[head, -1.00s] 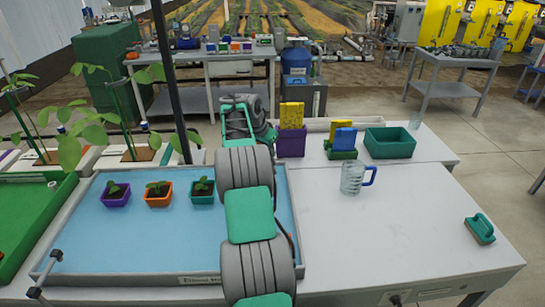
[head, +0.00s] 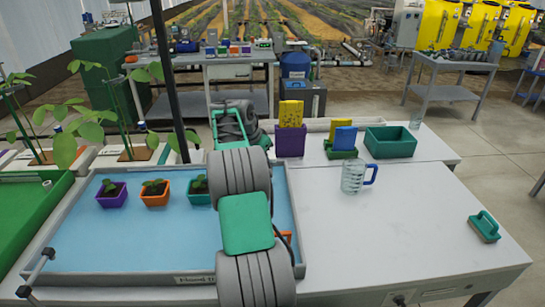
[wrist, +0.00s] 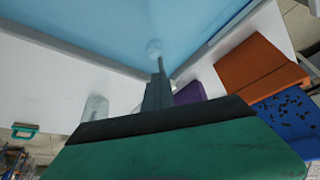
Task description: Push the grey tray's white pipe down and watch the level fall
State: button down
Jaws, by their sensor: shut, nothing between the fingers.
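The grey tray (head: 130,279) lies on the bench and holds light blue water (head: 120,240). A purple pot (head: 112,194), an orange pot (head: 155,192) and a teal pot (head: 199,190), each with a seedling, stand in it. In the head view my arm hides the gripper and pipe.
A clear jug with a blue handle (head: 355,177) and a teal brush (head: 484,227) stand on the bench right of the tray. A purple holder (head: 291,142) and a green bin (head: 390,142) stand behind. The front right bench is clear.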

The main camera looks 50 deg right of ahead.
jog(key=v, duration=0.6)
jog(key=shift+w+a+p, duration=0.15)
jog(key=shift+a+p, duration=0.3)
jog(key=shift+a, duration=0.05)
jog(key=shift+a, duration=0.1)
jog(key=a+r+n+t+y, duration=0.1)
jog(key=a+r+n, duration=0.3)
jog(key=a, duration=0.9)
jog(key=a+r+n+t+y, duration=0.15)
jog(key=a+n, duration=0.35)
jog(key=a, duration=0.8)
jog(key=s+a+f+n+y, duration=0.1)
jog(key=s+a+f+n, duration=0.2)
jog(key=s+a, duration=0.4)
jog(key=s+a+f+n+y+p, duration=0.1)
jog(key=s+a+f+n, duration=0.3)
jog(key=a, duration=1.1)
jog(key=s+n, duration=0.2)
jog(key=s, duration=0.1)
jog(key=shift+s+a+f+t+y, duration=0.25)
jog(key=shift+s+a+t+y, duration=0.05)
jog(key=shift+s+t+y, duration=0.05)
